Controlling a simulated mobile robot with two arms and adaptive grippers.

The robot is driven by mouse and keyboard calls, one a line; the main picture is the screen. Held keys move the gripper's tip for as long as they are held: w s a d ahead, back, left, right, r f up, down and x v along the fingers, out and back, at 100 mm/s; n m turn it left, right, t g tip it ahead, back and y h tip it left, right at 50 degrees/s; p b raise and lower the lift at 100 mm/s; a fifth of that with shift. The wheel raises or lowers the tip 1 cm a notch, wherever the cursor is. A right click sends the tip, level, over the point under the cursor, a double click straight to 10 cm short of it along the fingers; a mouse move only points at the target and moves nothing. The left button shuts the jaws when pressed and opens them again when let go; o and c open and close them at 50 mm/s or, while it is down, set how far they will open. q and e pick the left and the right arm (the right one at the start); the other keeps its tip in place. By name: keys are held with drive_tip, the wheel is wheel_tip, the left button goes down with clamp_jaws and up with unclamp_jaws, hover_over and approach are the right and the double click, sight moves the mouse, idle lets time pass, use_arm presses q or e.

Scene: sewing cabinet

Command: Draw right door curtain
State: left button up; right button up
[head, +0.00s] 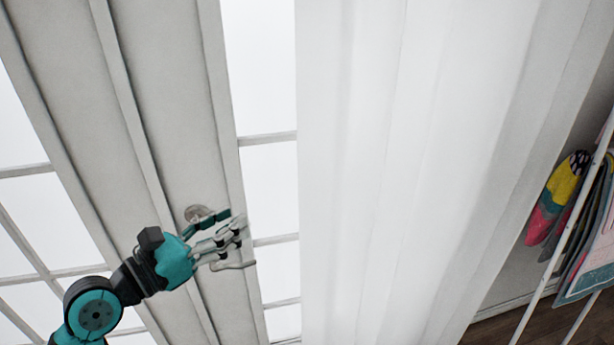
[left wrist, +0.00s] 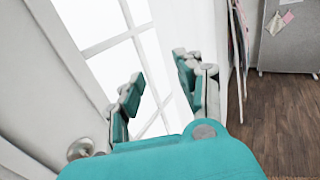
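The white right door curtain (head: 400,160) hangs in long folds over the right part of the glass door (head: 268,185) in the head view. A curtain part (left wrist: 185,30) seems to show behind the right-hand finger in the left wrist view. My left gripper (head: 236,220) is in front of the door frame, left of the curtain's left edge. In the left wrist view its fingers (left wrist: 160,75) stand apart, with door glass and bars between them. It holds nothing visible, and I see no contact with the curtain. My right gripper is in neither view.
A door handle (head: 238,265) and a round lock (head: 196,213) are close to my left gripper. A rack with colourful cloths (head: 556,200) stands at the right. Wooden floor (left wrist: 270,130) and a grey panel (left wrist: 292,40) show in the left wrist view.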

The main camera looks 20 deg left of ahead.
use_arm(q)
drive_tip(key=b, duration=0.9)
approach(298, 178)
drive_tip(key=p+x, duration=0.1)
drive_tip(key=x, duration=0.6)
drive_tip(key=p+x, duration=0.1)
drive_tip(key=x, duration=0.2)
drive_tip(key=shift+w+a+f+p, duration=0.1)
drive_tip(key=shift+w+f+p, duration=0.2)
drive_tip(key=shift+w+p, duration=0.05)
drive_tip(key=c, duration=0.7)
clamp_jaws()
